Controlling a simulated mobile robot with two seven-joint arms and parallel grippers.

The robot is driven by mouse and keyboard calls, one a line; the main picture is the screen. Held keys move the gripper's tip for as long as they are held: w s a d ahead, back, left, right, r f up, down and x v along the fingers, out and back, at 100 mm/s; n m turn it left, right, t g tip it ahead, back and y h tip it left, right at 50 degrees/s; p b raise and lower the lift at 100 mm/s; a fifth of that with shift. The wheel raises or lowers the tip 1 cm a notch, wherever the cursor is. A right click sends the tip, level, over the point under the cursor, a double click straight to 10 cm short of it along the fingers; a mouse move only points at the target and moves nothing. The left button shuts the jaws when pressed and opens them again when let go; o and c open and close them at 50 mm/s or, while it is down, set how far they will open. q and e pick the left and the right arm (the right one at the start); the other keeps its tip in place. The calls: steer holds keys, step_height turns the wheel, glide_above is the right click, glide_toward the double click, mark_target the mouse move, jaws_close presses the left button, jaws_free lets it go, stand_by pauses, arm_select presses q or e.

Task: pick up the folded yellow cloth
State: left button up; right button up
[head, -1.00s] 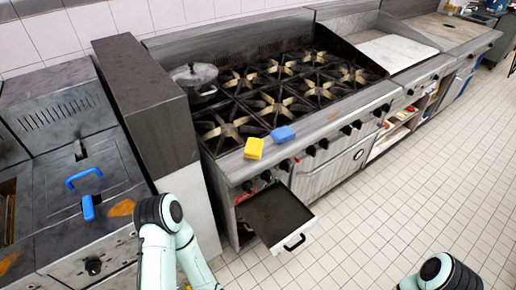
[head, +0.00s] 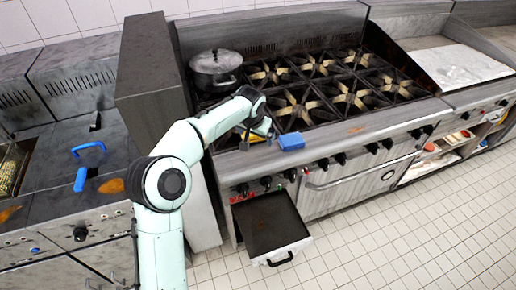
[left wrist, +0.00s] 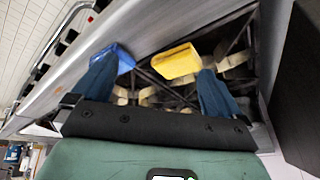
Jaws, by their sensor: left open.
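The folded yellow cloth (left wrist: 177,62) shows in the left wrist view, beyond and between my left gripper's two fingers, nearer the right one. In the head view my left gripper (head: 257,141) is over the stove's front ledge, where it mostly hides the yellow cloth. My left gripper (left wrist: 155,80) is open, with nothing held between its fingers. My right gripper is in neither view.
A folded blue cloth (head: 291,141) lies on the ledge just right of my left gripper; it also shows by the left finger in the wrist view (left wrist: 123,57). A lidded pot (head: 215,68) stands on the back left burner. An open drawer (head: 268,222) juts out below.

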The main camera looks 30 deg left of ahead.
arm_select(q)
steer(key=x, duration=0.6)
steer(key=shift+s+a+f, duration=0.1)
steer(key=shift+s, duration=0.1)
steer(key=shift+a+p+x, duration=0.15)
steer(key=shift+p+x, duration=0.15)
steer(key=shift+x, duration=1.2)
steer(key=shift+a+p+x, duration=0.2)
steer(key=shift+p+x, duration=0.05)
steer(key=shift+x, duration=1.3)
steer(key=shift+s, duration=0.2)
steer(key=c, duration=0.7)
jaws_close()
steer(key=o, duration=0.7)
jaws_free()
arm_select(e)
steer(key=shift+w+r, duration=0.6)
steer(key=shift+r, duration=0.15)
